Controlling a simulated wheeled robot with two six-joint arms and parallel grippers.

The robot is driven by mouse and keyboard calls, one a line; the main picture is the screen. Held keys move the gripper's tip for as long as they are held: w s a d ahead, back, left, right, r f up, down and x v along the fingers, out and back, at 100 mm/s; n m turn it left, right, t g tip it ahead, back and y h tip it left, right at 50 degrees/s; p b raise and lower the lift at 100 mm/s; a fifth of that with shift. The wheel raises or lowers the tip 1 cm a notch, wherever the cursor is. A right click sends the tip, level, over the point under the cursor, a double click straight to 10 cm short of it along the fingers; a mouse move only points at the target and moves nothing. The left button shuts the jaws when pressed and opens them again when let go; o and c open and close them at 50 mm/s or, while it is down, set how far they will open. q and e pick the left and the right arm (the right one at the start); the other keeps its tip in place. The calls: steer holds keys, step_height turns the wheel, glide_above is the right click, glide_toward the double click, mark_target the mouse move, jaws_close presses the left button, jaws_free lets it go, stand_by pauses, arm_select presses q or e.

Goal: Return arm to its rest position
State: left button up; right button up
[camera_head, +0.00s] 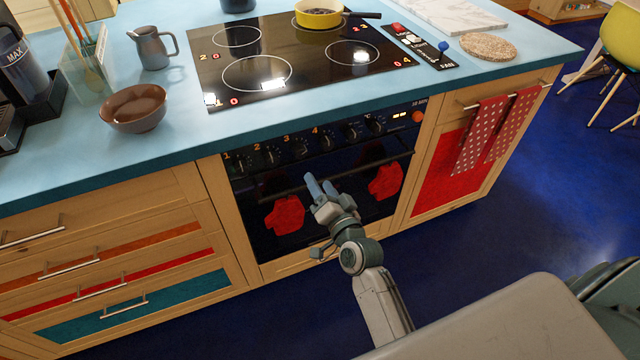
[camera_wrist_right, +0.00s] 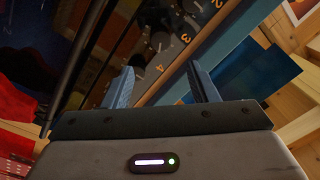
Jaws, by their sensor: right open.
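My right gripper (camera_head: 321,187) is in front of the oven (camera_head: 340,165), close to its door handle (camera_head: 290,191) and below the row of knobs. Its two blue fingers are apart with nothing between them. In the right wrist view the open fingers (camera_wrist_right: 160,88) point toward the oven's knob panel (camera_wrist_right: 165,45). The oven door is shut. Whether the gripper touches the handle cannot be told. My left gripper is not in view.
The blue counter (camera_head: 100,165) holds a brown bowl (camera_head: 135,107), a grey pitcher (camera_head: 152,48) and a black hob (camera_head: 290,75) with a yellow pan (camera_head: 318,14). Red towels (camera_head: 495,125) hang at the right. Blue floor (camera_head: 500,220) is open at the right.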

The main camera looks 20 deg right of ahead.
steer(key=s+d+f+n+g+p, duration=0.1)
steer(key=s+f+n+g, duration=0.4)
steer(key=f, duration=1)
steer(key=s+d+f+g+p, duration=0.1)
steer(key=s+f+g, duration=0.45)
steer(key=f, duration=1.05)
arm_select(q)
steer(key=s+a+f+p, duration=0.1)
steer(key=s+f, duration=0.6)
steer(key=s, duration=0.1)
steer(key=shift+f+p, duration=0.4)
arm_select(e)
steer(key=s+d+f+n+g, duration=0.1)
steer(key=s+d+f+g, duration=0.1)
steer(key=s+f, duration=0.4)
steer(key=s+d+f+n+g+h, duration=0.1)
steer(key=s+f, duration=0.5)
steer(key=s, duration=0.8)
steer(key=s+d+f+n+g, duration=0.2)
steer(key=s+d+f, duration=0.3)
steer(key=s, duration=0.5)
steer(key=shift+d+f+g+h, duration=0.35)
steer(key=shift+f+g, duration=0.2)
steer(key=shift+g, duration=0.2)
